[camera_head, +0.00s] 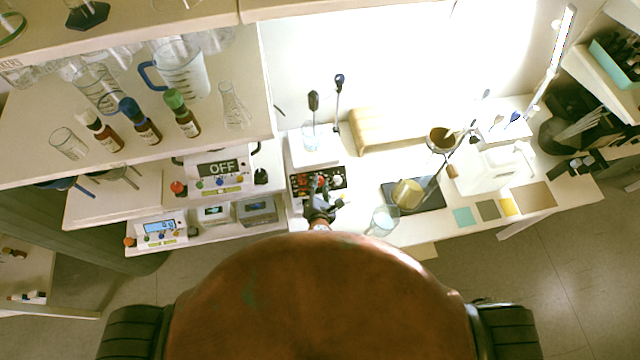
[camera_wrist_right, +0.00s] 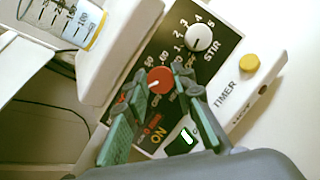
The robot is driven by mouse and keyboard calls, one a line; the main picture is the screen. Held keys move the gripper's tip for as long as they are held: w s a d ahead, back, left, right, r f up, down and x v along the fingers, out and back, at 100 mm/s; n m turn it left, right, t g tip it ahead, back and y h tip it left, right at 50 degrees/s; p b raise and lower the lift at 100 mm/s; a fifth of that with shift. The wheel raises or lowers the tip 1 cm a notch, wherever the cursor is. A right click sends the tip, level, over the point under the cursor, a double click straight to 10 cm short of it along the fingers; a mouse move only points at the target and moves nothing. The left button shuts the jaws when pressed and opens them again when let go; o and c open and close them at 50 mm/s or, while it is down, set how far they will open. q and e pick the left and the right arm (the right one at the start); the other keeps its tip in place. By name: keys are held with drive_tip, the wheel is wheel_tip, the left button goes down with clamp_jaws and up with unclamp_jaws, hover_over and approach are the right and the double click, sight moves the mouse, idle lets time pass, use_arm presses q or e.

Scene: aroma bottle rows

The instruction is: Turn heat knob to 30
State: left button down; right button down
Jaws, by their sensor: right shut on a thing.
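The red heat knob (camera_wrist_right: 158,80) sits on the black control panel of the white hot plate stirrer (camera_wrist_right: 120,45), with a dial scale around it. A small white mark shows on the knob's lower left; the number it points at is hard to read. My right gripper (camera_wrist_right: 156,92) has its green-padded fingers on both sides of the knob and is shut on it, partly covering the scale. In the head view my right gripper (camera_head: 319,190) is at the front panel. My left gripper is not in view.
The white stir knob (camera_wrist_right: 198,38) and yellow timer button (camera_wrist_right: 249,62) are close by. A beaker (camera_wrist_right: 75,22) stands on the stirrer. In the head view, a black pad (camera_head: 425,200) lies to the right and a display device (camera_head: 220,172) to the left.

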drive_tip(key=c, duration=1.6)
unclamp_jaws()
drive_tip(key=shift+s+r, duration=0.1)
drive_tip(key=shift+s, duration=0.15)
drive_tip(key=v, duration=0.7)
drive_tip(key=shift+a, duration=0.1)
